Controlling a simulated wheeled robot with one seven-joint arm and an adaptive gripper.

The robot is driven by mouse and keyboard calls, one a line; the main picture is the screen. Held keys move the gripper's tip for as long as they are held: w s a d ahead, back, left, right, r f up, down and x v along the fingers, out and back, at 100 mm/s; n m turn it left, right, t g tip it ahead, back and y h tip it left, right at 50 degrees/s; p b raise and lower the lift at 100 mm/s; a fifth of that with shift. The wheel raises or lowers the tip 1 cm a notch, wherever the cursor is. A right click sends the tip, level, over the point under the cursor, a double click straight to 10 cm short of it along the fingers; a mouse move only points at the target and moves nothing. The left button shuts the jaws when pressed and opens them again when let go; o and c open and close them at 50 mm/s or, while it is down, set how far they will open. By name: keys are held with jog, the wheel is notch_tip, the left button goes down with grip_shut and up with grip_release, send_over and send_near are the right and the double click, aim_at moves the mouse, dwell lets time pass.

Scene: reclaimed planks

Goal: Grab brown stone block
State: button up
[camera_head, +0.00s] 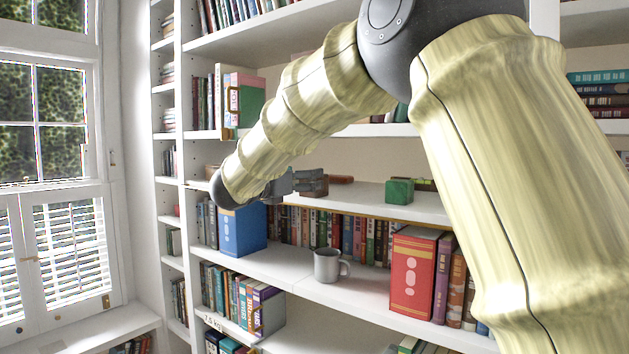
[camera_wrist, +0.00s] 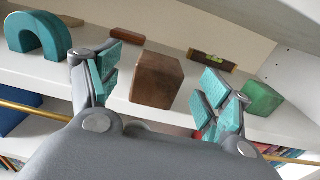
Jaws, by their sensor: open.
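The brown stone block (camera_wrist: 157,80) is a mottled cube on a white shelf in the wrist view. My gripper (camera_wrist: 161,82) is open, with teal-padded fingers on the left and right of the block in the picture. Gaps show on both sides, and nothing is held. In the head view my gripper (camera_head: 291,184) is at the end of my arm, over the upper shelf. My arm and gripper partly hide that area, so I cannot clearly tell the block's outline there.
A green block (camera_wrist: 262,98) sits right of my gripper; it also shows in the head view (camera_head: 399,190). A level (camera_wrist: 212,62) and reddish-brown bar (camera_wrist: 127,34) lie behind. A teal arch (camera_wrist: 38,35) stands at left. A grey mug (camera_head: 327,265) is one shelf lower.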

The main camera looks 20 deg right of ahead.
jog(key=shift+p+x, duration=2.15)
jog(key=shift+w+d+f, duration=0.15)
jog(key=shift+w+d, duration=0.2)
jog(key=shift+d, duration=0.15)
jog(key=shift+c, duration=0.4)
jog(key=c, duration=1.4)
jog(key=shift+c, duration=0.2)
